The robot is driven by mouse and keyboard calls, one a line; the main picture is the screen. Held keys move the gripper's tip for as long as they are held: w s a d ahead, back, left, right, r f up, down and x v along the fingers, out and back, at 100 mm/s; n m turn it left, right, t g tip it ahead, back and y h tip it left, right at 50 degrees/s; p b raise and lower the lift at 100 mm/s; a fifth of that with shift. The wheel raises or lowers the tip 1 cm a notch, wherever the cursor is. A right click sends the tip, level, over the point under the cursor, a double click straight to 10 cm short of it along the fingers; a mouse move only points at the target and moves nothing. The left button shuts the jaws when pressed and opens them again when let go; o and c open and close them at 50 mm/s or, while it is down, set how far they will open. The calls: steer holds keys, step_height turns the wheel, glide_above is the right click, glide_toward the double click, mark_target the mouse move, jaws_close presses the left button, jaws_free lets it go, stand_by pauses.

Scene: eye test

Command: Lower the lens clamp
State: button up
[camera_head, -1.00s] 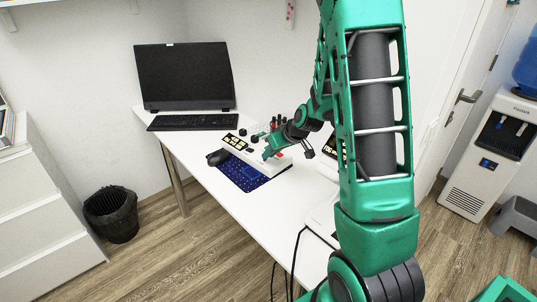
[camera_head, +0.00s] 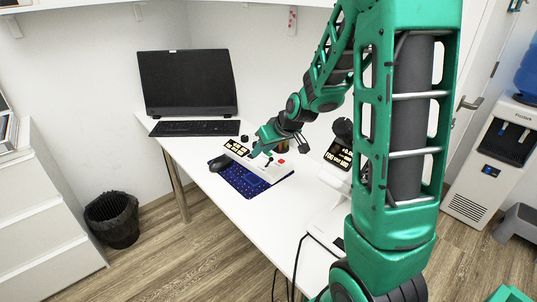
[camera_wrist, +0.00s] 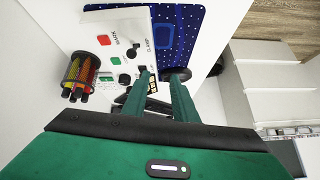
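A white control panel (camera_wrist: 112,30) lies on the desk, with the printed words MARK and CLAMP, red and green buttons and black knobs. A black ball-topped lever (camera_wrist: 133,52) stands near the CLAMP word; I cannot tell for sure that it is the lens clamp's lever. The panel (camera_head: 272,172) also shows in the head view, with a red button and a dark lever. My gripper (camera_wrist: 160,76) is open, its fingers apart and nothing seen held between them. In the head view, my gripper (camera_head: 262,146) is over the panel's far left part. The fingers hide part of the panel.
A blue dotted mat (camera_head: 240,180) lies beside the panel, with a black mouse (camera_head: 219,162) near it. A pencil holder (camera_wrist: 80,70) stands by the panel. A monitor (camera_head: 187,82) and keyboard (camera_head: 195,128) are at the back.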

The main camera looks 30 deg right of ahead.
mark_target(272, 159)
steer(key=s+a+r, duration=0.2)
steer(key=a+r, duration=0.2)
steer(key=a, duration=0.2)
steer(key=shift+a, duration=0.25)
steer(key=w+d+f, duration=0.1)
steer(key=d+f, duration=0.1)
steer(key=d, duration=0.1)
steer(key=w+d+f, duration=0.1)
steer(key=d+f, duration=0.1)
steer(key=d, duration=0.1)
steer(key=w+d+f, duration=0.1)
steer(key=d+f, duration=0.1)
steer(key=d, duration=0.2)
steer(key=shift+f, duration=0.15)
steer(key=f, duration=0.1)
steer(key=d+f, duration=0.1)
steer(key=f, duration=0.1)
steer(key=shift+w+d, duration=0.15)
steer(key=shift+w, duration=0.05)
steer(key=shift+f, duration=0.8)
